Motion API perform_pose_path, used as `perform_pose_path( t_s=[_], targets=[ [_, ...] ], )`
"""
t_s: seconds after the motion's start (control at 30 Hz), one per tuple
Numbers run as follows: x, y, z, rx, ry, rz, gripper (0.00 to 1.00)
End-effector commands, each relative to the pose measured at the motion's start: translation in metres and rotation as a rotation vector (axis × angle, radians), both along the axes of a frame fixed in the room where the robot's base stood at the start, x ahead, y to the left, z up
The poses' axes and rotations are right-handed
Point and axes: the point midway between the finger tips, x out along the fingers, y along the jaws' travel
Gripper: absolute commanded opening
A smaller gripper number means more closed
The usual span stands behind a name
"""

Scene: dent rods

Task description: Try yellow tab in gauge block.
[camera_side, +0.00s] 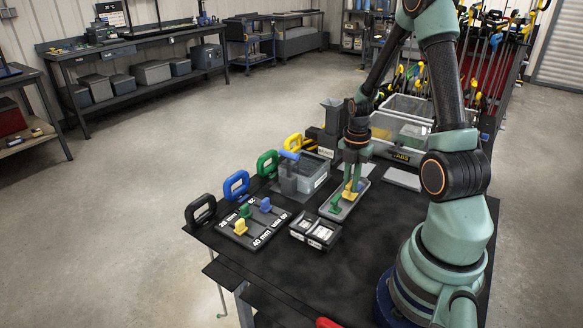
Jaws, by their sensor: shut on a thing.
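My gripper (352,182) points down over a narrow light grey tray (350,207) and is shut on a yellow tab (348,192). The tab is low at the tray; I cannot tell whether it touches it. A green tab (336,204) stands in the same tray, to the left. A small dark block with pale labelled faces (315,231) lies left of the tray in front; it may be the gauge block, but I cannot tell. A dark board (262,237) marked in mm holds yellow, green and blue tabs.
Black, blue, green and yellow handles (237,185) line the table's left edge. A grey bin (315,178) with a blue-topped post stands behind the board. A clear bin (400,130) stands at the back.

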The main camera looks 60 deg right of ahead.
Motion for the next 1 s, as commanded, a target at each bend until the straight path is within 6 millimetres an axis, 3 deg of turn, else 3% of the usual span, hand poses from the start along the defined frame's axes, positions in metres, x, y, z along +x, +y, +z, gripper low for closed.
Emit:
perform_pose_path(
  t_s=[0.7,1.0],
  targets=[
    [0.000,0.000,0.053,-0.001,-0.002,0.000,0.00],
    [0.000,0.000,0.062,0.000,0.000,0.000,0.00]
  ],
)
